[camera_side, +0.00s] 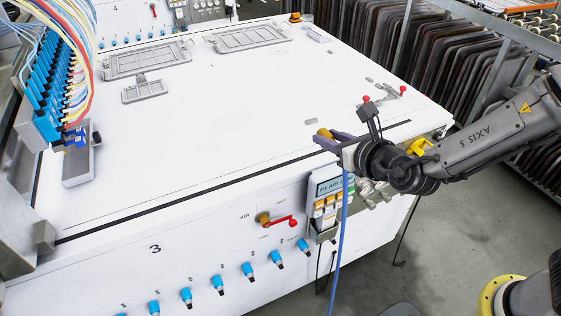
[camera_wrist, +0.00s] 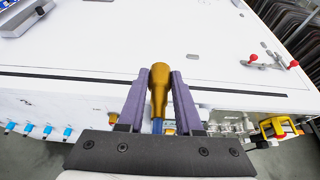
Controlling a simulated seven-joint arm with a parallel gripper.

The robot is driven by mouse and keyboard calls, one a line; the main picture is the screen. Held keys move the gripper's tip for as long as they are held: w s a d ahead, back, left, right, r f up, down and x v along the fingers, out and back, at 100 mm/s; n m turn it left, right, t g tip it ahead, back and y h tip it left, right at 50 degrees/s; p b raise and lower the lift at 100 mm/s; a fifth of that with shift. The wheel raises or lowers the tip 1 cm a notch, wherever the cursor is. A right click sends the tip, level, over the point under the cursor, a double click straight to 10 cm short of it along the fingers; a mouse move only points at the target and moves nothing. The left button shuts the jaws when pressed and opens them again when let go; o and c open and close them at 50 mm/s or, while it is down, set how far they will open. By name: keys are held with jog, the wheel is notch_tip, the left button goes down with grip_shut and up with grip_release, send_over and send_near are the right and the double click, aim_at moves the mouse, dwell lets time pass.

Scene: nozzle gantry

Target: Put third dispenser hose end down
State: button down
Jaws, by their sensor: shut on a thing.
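My gripper (camera_side: 334,140), with purple fingers, is shut on a brass hose end (camera_side: 323,133) over the front edge of the white bench (camera_side: 235,110), toward its right. In the wrist view the brass hose end (camera_wrist: 158,88) sits between the two fingers, its rounded tip pointing away from my wrist. A blue hose (camera_side: 342,235) runs from it and hangs down in front of the bench. I cannot tell whether the hose end touches the bench top.
Several blue connectors (camera_side: 218,283) line the front panel, marked 3. A red-handled valve (camera_side: 280,220) and a control pendant (camera_side: 328,203) are beside the hose. Red-knobbed levers (camera_side: 402,90) stand at the right. Grey frames (camera_side: 147,58) lie farther back; the middle top is clear.

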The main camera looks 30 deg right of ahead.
jog(key=w+a+f, duration=0.3)
jog(key=w+f, duration=0.1)
jog(key=w, duration=0.4)
send_over(280, 163)
notch_tip(280, 163, down, 6)
jog(key=shift+s+r, duration=0.15)
jog(key=shift+f, duration=1.65)
jog(key=shift+f, duration=0.5)
jog(key=c, duration=0.6)
grip_release()
jog(key=shift+f, duration=0.1)
jog(key=shift+r, duration=0.55)
jog(key=v, duration=1.2)
